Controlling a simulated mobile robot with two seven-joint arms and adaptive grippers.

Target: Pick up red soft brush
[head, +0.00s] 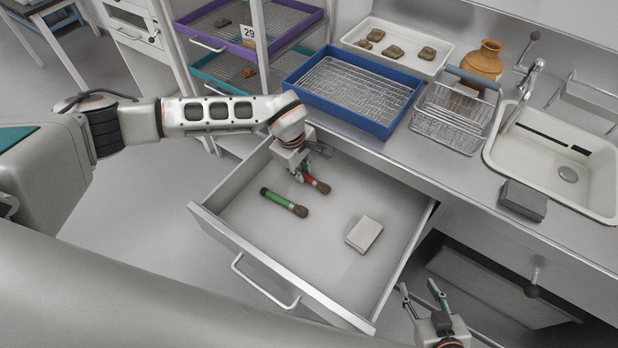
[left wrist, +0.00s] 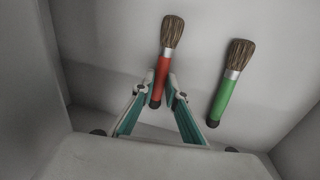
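The red soft brush (head: 316,183) lies in the open drawer (head: 225,210), its bristles toward the lower right. It also shows in the left wrist view (left wrist: 160,82), bristles pointing up the picture. My left gripper (head: 302,176) is low over its handle end, partly hiding it. In the left wrist view the fingers (left wrist: 159,90) are open, one on each side of the red handle, with small gaps visible. Whether the fingertips reach the drawer floor is unclear. My right gripper (head: 424,296) is open and empty, outside the drawer at lower right.
A green brush (head: 284,202) lies beside the red one, also in the left wrist view (left wrist: 223,95). A pale block (head: 364,234) lies further right in the drawer. The counter above holds a blue tray (head: 350,121), a wire basket (head: 447,128) and a sink (head: 598,170).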

